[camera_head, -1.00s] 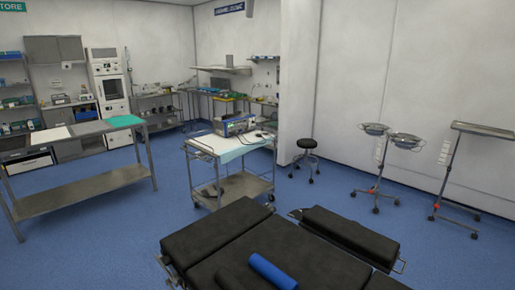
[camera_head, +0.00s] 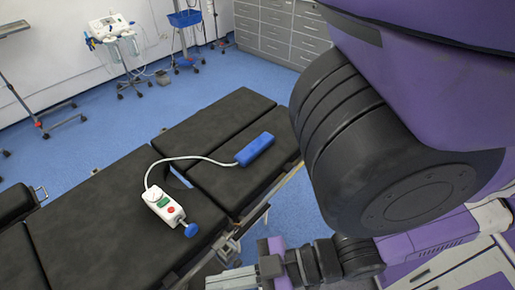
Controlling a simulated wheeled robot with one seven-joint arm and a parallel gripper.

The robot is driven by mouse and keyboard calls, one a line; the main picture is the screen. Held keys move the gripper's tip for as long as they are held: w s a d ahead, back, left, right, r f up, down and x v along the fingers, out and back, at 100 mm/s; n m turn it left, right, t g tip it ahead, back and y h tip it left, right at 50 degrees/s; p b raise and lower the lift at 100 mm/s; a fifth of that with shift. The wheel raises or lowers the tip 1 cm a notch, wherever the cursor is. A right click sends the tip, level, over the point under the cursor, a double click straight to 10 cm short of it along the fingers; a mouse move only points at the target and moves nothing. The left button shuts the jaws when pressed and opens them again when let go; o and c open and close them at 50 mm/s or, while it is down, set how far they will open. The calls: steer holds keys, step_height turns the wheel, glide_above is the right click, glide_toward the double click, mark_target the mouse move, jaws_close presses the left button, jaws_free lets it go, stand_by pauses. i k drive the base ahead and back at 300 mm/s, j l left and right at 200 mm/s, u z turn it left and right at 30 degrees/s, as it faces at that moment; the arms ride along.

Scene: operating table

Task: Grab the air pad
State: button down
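A blue pad (camera_head: 255,150), which looks like the air pad, lies on the black operating table (camera_head: 100,205) toward its right part. A thin white tube (camera_head: 190,158) runs from it in a curve to a white hand unit (camera_head: 165,206) with a red button, a green patch and a blue knob. The hand unit lies on the table's black cushion. My gripper (camera_head: 232,279) seems to be the grey end at the bottom edge, partly cut off, in front of the table and apart from the pad. I cannot tell whether its fingers are open.
My large purple and black arm fills the right side. The table's metal side rail (camera_head: 222,248) runs along its near edge. A wheeled device stand (camera_head: 112,30), a blue basket stand (camera_head: 186,19) and grey drawers (camera_head: 270,28) stand behind, with open blue floor between.

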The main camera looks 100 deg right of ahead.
mark_target(247, 156)
steer(key=k+j+z, duration=0.1)
steer(key=k+z, duration=0.55)
steer(key=z, duration=0.95)
steer(key=i+j, duration=0.1)
steer(key=j, duration=0.35)
steer(key=i+j, duration=0.1)
steer(key=j, duration=0.3)
steer(key=i+j, duration=0.1)
steer(key=j, duration=0.35)
steer(key=l, duration=0.95)
steer(key=j, duration=0.95)
steer(key=z, duration=0.05)
